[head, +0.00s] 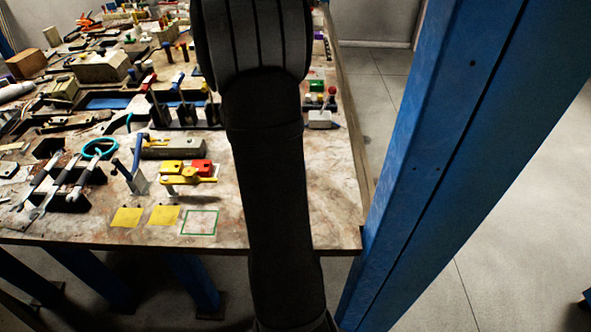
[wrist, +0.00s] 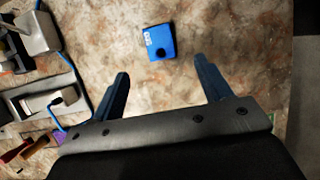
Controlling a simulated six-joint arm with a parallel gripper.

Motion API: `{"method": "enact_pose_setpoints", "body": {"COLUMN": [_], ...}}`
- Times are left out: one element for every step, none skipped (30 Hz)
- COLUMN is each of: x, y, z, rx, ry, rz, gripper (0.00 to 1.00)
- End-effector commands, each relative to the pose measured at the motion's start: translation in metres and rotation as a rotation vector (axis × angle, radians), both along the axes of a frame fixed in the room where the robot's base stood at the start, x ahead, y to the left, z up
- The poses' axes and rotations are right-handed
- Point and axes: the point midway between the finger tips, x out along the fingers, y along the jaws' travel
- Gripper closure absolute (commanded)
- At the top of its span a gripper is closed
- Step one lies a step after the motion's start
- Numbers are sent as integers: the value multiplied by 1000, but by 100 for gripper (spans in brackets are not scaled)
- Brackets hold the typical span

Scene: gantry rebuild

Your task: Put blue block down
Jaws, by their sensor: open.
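The blue block (wrist: 159,42) lies on the worn tabletop in the wrist view, with a dark round mark and small light lettering on its upper face. My gripper (wrist: 166,82) is open, its two blue fingers spread apart. The block is ahead of the fingertips, between their lines, and nothing is held. In the head view my own arm covers the middle of the picture, and the gripper and the block cannot be made out there.
The workbench (head: 335,225) is crowded with tools on the left. Yellow squares (head: 126,217) and a green outlined square (head: 200,222) lie near its front edge. A blue post (head: 440,150) stands at the right. In the wrist view, grey devices with a blue cable (wrist: 75,68) lie left; tabletop around the block is clear.

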Motion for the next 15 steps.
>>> {"method": "enact_pose_setpoints", "body": {"x": [-1,-1,-1,-1,0,-1,0,0,0,0,0,0,0,0,1], "y": [-5,-7,-10,-12,-14,-17,-18,-19,-21,-21,-22,-22,-23,-23,-24], "z": [-11,-17,-25,-30,-35,-41,-44,-47,-51,-52,-54,-55,-57,-59,-63], "rx": [-1,-1,-1,0,0,0,0,0,0,0,0,0,0,0,0], "ry": [4,5,4,4,3,4,3,2,2,1,0,0,0,0,1], "rz": [-2,-2,-2,-2,-1,-2,-1,-1,-1,1,1,1,1,1,1], "gripper": [29,29,29,29,29,29,29,29,29,29,29,29,29,29,29]}}
